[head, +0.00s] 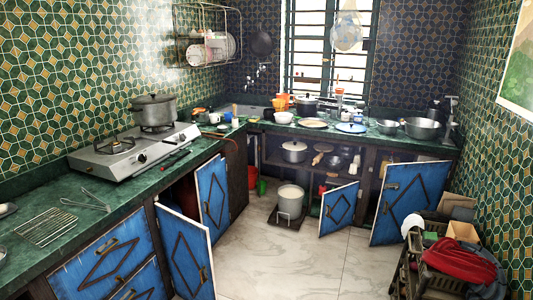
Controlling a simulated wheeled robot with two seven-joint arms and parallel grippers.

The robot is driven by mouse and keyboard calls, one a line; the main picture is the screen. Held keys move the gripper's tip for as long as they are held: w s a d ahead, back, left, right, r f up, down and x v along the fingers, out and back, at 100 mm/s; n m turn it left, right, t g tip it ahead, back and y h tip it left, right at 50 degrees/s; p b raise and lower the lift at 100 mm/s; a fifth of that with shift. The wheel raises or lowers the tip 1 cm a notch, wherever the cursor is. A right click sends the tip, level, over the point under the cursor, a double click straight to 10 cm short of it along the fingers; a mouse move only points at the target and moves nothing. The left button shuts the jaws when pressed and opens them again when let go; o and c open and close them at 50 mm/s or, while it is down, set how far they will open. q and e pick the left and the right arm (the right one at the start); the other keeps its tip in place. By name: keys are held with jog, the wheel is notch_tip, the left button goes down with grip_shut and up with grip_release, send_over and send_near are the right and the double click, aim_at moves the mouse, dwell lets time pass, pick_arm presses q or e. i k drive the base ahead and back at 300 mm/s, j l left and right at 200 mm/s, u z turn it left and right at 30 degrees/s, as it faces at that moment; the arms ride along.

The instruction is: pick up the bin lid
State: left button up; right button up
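I cannot make out a bin lid for certain. A white round container (290,201) stands on the floor by the far counter, on a low dark base (288,218). I cannot tell whether it is a bin or whether a lid lies on it. A small green object (262,187) is beside the cabinet to its left, too small to identify. Neither of my grippers is in view.
The left counter (120,190) holds a gas hotplate (135,150) with a grey lidded pot (153,109). Several blue cabinet doors (186,253) stand open into the room. A loaded rack (445,262) is at right. The middle floor (290,265) is clear.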

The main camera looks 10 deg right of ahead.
aim_at(348, 128)
jog(key=i+l+z, duration=0.1)
jog(key=i+z, duration=0.2)
jog(key=i, duration=0.35)
jog(key=i+z, duration=0.3)
jog(key=i, duration=0.3)
jog(key=i+j+z, duration=0.3)
jog(key=i, duration=0.35)
